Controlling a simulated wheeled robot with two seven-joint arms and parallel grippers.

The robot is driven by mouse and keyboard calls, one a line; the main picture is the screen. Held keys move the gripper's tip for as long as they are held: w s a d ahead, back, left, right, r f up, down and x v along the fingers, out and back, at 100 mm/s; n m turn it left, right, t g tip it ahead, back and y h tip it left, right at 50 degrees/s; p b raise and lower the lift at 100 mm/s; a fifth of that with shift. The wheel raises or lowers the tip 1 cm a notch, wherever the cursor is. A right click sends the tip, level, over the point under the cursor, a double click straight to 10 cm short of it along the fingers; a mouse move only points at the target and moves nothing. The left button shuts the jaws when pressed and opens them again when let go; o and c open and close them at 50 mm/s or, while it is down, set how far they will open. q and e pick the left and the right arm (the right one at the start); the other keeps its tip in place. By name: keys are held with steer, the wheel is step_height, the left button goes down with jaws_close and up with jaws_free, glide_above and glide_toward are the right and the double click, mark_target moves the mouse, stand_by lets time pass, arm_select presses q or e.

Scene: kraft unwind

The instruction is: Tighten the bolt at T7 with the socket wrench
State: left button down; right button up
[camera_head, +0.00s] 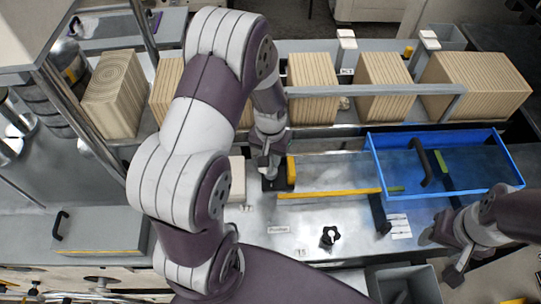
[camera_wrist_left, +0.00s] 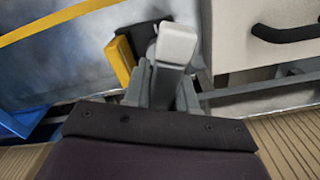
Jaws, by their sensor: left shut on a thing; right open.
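My left gripper (camera_head: 268,163) is low over the metal worktop, pointing down. In the left wrist view its fingers (camera_wrist_left: 165,80) are closed around a pale grey piece (camera_wrist_left: 177,43); I cannot tell if it is the socket wrench. A black and yellow block (camera_head: 291,170) is right beside these fingers and also shows in the left wrist view (camera_wrist_left: 122,60). A small label (camera_head: 247,208), perhaps T7, lies just in front; no bolt is clearly visible there. My right gripper (camera_head: 446,258) is open and empty at the lower right, apart from the worktop things.
A yellow bar (camera_head: 330,193) lies across the worktop. A black knob (camera_head: 330,237) stands near the T5 label (camera_head: 301,252).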

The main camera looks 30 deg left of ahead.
arm_select(q)
steer(key=shift+r+p, duration=1.8)
steer(key=shift+r, duration=0.6)
steer(key=shift+f, duration=0.1)
